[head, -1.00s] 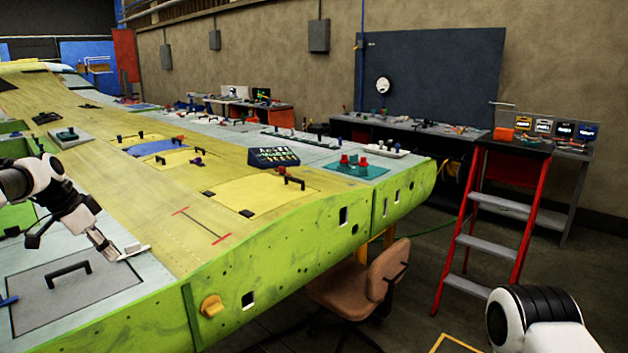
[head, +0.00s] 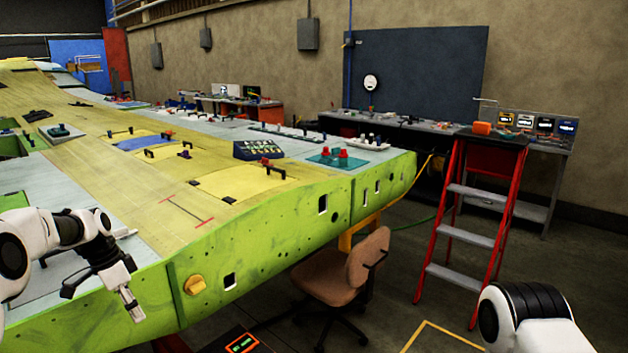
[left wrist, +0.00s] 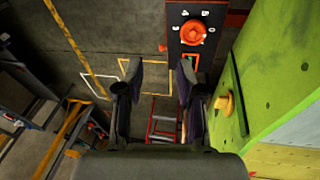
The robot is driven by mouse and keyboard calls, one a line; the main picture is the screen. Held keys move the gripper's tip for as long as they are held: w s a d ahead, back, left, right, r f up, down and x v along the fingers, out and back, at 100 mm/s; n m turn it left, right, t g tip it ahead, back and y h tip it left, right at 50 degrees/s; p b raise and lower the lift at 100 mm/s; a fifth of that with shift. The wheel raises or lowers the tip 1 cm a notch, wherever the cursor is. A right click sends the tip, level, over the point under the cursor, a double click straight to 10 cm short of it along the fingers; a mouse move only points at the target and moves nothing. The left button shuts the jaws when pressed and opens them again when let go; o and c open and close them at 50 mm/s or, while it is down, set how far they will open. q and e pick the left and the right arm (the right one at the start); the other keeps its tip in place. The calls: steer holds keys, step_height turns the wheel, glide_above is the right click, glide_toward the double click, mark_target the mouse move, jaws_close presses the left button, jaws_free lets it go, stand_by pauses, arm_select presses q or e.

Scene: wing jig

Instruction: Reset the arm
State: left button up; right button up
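My left arm comes in from the left in the head view, and its gripper (head: 130,303) hangs in front of the green wing jig's (head: 270,250) near edge. In the left wrist view my left gripper (left wrist: 157,75) has its two fingers apart with nothing between them. It points down toward the floor, with the jig's green side at the right. My right arm shows only as a white and black link at the bottom right of the head view. Its gripper is out of view.
A yellow knob (head: 195,285) sticks out of the jig's side; a panel with an orange dial (left wrist: 193,32) stands near the fingers. A brown chair (head: 345,270) stands by the jig. A red stepladder (head: 470,225) stands at the right. Open floor lies between ladder and chair.

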arm_select(q)
steer(key=s+d+f+g+b, duration=0.1)
steer(key=s+d+f, duration=0.3)
steer(key=s+f, duration=0.3)
steer(key=s+d+f+g+y, duration=0.15)
steer(key=s+d+f, duration=0.3)
steer(key=f, duration=0.55)
steer(key=s+d+f+g+b, duration=0.1)
steer(key=s+d+f+g, duration=0.15)
steer(key=s+f, duration=0.5)
steer(key=s+d+f+n+t, duration=0.1)
steer(key=s+d+n, duration=0.1)
steer(key=s, duration=0.6)
steer(key=s+d+f+n+t+y, duration=0.1)
steer(key=s+d+f+n, duration=0.15)
steer(key=s, duration=0.65)
steer(key=s+d+f+n+t, duration=0.1)
steer(key=s+n, duration=0.2)
steer(key=s, duration=0.5)
steer(key=w+n+t, duration=0.1)
steer(key=w, duration=0.1)
steer(key=w+n+t, duration=0.1)
steer(key=w, duration=0.1)
steer(key=shift+a+y, duration=0.15)
steer(key=shift+y, duration=0.1)
